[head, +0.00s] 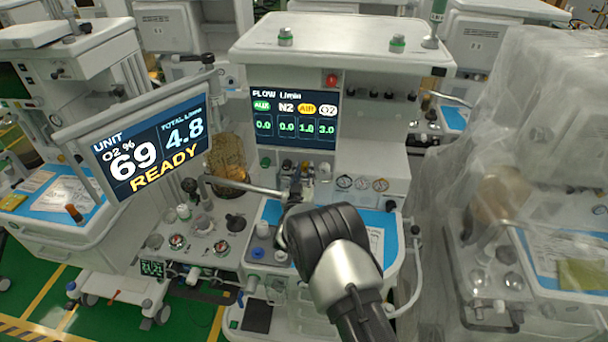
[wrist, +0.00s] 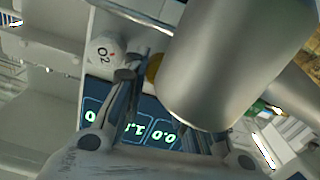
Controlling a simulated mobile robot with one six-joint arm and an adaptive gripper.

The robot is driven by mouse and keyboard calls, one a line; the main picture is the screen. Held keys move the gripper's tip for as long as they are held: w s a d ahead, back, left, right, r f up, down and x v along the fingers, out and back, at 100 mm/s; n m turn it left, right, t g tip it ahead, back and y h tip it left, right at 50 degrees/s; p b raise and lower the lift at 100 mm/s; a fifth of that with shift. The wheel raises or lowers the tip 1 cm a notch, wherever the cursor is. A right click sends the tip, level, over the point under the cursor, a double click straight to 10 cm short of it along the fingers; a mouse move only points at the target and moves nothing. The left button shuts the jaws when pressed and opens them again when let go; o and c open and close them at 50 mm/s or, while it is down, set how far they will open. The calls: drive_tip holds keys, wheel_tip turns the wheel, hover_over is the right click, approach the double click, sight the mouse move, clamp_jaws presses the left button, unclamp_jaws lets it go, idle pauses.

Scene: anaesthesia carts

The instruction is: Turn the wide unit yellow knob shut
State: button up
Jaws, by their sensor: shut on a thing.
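The wide unit (head: 345,32) stands in the middle of the head view. Its flow display (head: 295,117) reads AUX 0.0, N2 0.0, AIR 1.8 and O2 3.0. My gripper (head: 295,182) reaches to the knob row below this display. In the wrist view my gripper (wrist: 140,75) has its fingers closed in at the yellow knob (wrist: 153,68). Only a sliver of the knob shows. A large grey cylinder in front hides the rest and one fingertip. The white O2 knob (wrist: 103,52) is beside the fingers. The yellow knob is not clear in the head view.
A tilted screen (head: 150,140) at left reads 69, 4.8 and READY. A horizontal metal bar (head: 240,187) passes close to my gripper. A blue-topped work surface (head: 272,210) lies below. A plastic-covered unit (head: 530,150) fills the right side.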

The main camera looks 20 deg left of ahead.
drive_tip(key=shift+f+m+b, duration=0.25)
drive_tip(key=shift+m+b, duration=0.75)
drive_tip(key=shift+b, duration=0.2)
drive_tip(key=shift+r+m+b, duration=0.2)
drive_tip(key=shift+m+b, duration=0.65)
drive_tip(key=shift+m, duration=0.15)
drive_tip(key=o, duration=0.8)
drive_tip(key=v, duration=1.2)
drive_tip(key=shift+d+r, duration=0.1)
